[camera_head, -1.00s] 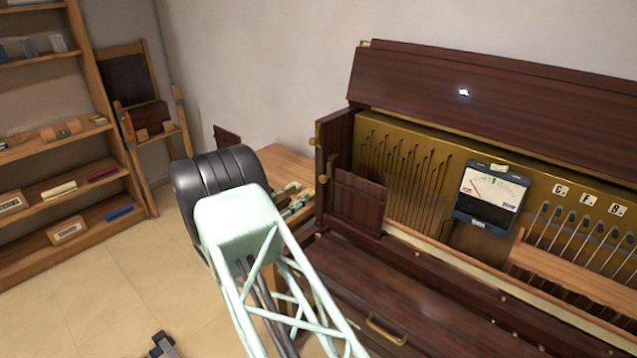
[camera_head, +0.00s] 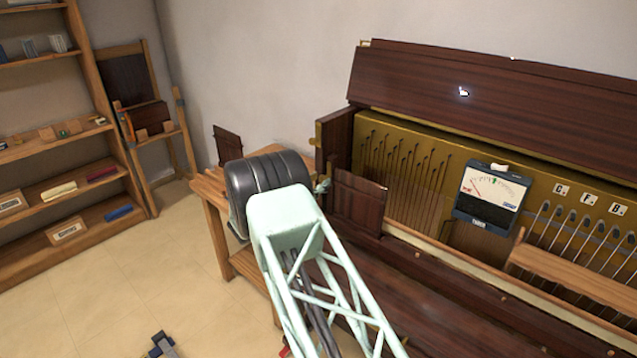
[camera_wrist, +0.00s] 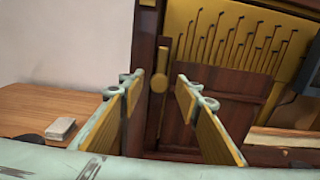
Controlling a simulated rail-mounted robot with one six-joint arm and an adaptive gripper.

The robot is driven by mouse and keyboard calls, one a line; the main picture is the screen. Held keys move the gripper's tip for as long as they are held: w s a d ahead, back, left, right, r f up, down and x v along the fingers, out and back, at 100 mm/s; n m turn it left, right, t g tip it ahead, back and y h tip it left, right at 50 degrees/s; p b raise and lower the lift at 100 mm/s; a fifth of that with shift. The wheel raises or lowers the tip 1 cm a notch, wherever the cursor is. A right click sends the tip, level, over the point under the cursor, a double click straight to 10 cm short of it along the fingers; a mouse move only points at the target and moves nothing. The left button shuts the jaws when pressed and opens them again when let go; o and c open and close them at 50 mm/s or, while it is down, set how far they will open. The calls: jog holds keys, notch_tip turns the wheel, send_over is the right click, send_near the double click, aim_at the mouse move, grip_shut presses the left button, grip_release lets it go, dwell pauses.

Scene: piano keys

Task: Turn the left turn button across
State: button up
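The left turn button (camera_wrist: 160,72) is a small brass piece on the dark wooden left end of the piano case. In the wrist view it looks upright, with a rounded lower part. My gripper (camera_wrist: 159,92) is open, its two yellow-padded fingers standing to the left and right of the button in the picture. I cannot tell how far the fingertips are from it. In the head view my gripper (camera_head: 322,186) is mostly hidden behind my arm, its tip at the piano's left end. The button is not clearly visible there.
A small dark panel (camera_head: 358,200) stands out at the piano's left end, beside the tuning pins. A meter (camera_head: 492,194) sits on the brass-coloured plate. A wooden table (camera_head: 212,190) is left of the piano. A pale block (camera_wrist: 60,128) lies on the tabletop.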

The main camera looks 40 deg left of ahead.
jog(key=shift+w, duration=0.2)
jog(key=c, duration=0.9)
jog(key=shift+o, duration=0.2)
jog(key=shift+f+m+b, duration=0.15)
jog(key=shift+m+b, duration=0.45)
jog(key=shift+b, duration=0.3)
jog(key=m+b, duration=0.2)
jog(key=shift+b, duration=0.4)
jog(key=m+b, duration=0.6)
jog(key=b, duration=0.1)
jog(key=shift+d, duration=0.1)
jog(key=m+b, duration=0.2)
jog(key=m, duration=0.1)
jog(key=shift+m, duration=0.3)
jog(key=shift+m+b, duration=0.35)
jog(key=shift+m, duration=2.25)
